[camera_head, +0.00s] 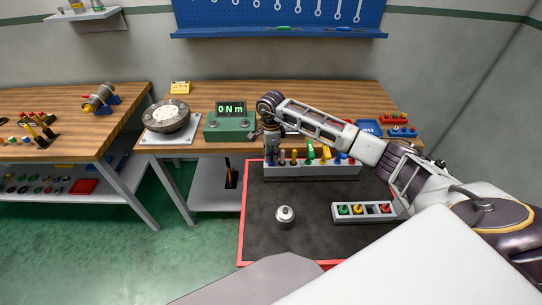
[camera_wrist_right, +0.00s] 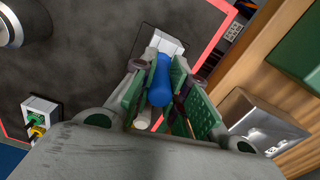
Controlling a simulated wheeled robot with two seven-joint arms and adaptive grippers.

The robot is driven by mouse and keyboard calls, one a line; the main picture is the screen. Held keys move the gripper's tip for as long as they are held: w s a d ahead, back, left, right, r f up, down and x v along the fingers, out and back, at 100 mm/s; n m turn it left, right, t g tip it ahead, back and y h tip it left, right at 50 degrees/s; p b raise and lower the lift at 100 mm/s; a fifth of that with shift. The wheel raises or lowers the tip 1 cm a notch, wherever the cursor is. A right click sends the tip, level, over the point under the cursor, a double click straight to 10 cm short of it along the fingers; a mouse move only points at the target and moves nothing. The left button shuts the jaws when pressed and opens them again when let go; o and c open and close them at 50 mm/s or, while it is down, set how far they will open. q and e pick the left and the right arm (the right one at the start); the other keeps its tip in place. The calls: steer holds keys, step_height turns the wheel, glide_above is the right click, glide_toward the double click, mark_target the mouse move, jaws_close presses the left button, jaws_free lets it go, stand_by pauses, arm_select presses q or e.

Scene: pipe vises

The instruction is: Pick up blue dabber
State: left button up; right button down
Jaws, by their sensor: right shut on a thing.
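A blue dabber (camera_wrist_right: 160,82) is between the green finger pads of my right gripper (camera_wrist_right: 158,78) in the right wrist view. The gripper is shut on it. In the head view my right gripper (camera_head: 269,146) points down at the left end of a long white rack (camera_head: 312,171). The rack holds several upright handles in orange, yellow, green and blue. In the wrist view the rack's end shows just beyond the dabber; I cannot tell whether the dabber's lower end is still in the rack. My left gripper is not in view.
A red-edged black mat (camera_head: 310,215) lies under the rack. A metal pot (camera_head: 285,217) and a white holder (camera_head: 364,211) with green, yellow and red items stand on it. A green torque display (camera_head: 230,123) stands behind, left of my gripper. The mat's middle is mostly clear.

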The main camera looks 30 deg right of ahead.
steer(key=shift+r+b, duration=0.75)
steer(key=shift+r, duration=4)
